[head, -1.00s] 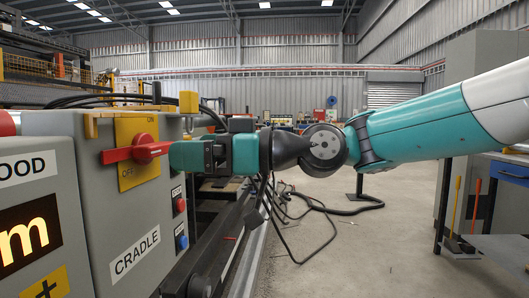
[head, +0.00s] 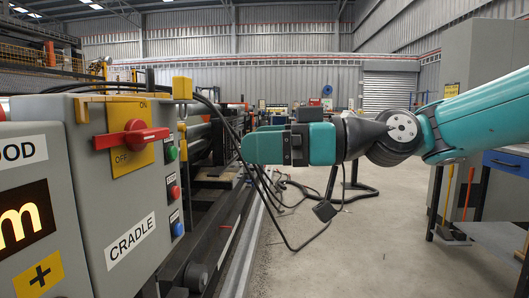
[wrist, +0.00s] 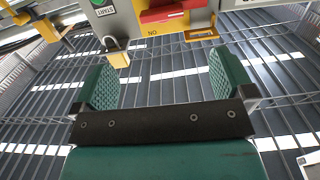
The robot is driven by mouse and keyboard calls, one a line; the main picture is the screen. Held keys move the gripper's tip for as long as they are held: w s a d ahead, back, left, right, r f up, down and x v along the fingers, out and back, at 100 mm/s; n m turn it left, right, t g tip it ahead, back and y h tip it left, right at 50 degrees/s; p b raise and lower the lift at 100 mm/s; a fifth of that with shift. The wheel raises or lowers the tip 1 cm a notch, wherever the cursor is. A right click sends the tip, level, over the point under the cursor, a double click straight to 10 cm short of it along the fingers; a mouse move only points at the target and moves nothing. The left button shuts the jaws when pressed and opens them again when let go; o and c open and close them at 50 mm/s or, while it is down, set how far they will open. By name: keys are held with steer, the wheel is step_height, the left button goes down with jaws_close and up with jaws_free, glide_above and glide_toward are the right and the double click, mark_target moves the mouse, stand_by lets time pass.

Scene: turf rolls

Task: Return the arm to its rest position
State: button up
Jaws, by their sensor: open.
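My gripper (head: 250,149) is in the middle of the head view, clear of the grey cradle control box (head: 108,190). The wrist view shows its two green fingers apart with nothing between them (wrist: 165,88). My arm reaches in from the right, roughly level. On the box, a red rotary handle (head: 131,138) sits across a yellow ON/OFF plate (head: 124,160). The handle also shows at the top of the wrist view (wrist: 165,14), beyond the fingers and apart from them.
Green, red and blue buttons (head: 175,192) line the box's side face. Black cables hang near my wrist. A blue-drawer workbench (head: 507,162) and grey cabinet (head: 480,80) stand at right. The concrete floor (head: 340,250) between is largely clear.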

steer(key=s+d+f+m+g+h, duration=0.1)
steer(key=s+d+f+m+h, duration=0.5)
steer(key=s+f, duration=0.35)
steer(key=s+d+f+m+h, duration=0.4)
steer(key=s+d+f+h, duration=0.3)
steer(key=s+d+f, duration=0.3)
step_height(320, 180, up, 27)
steer(key=p, duration=2.9)
steer(key=shift+w+a+g, duration=0.15)
steer(key=shift+w+g, duration=0.15)
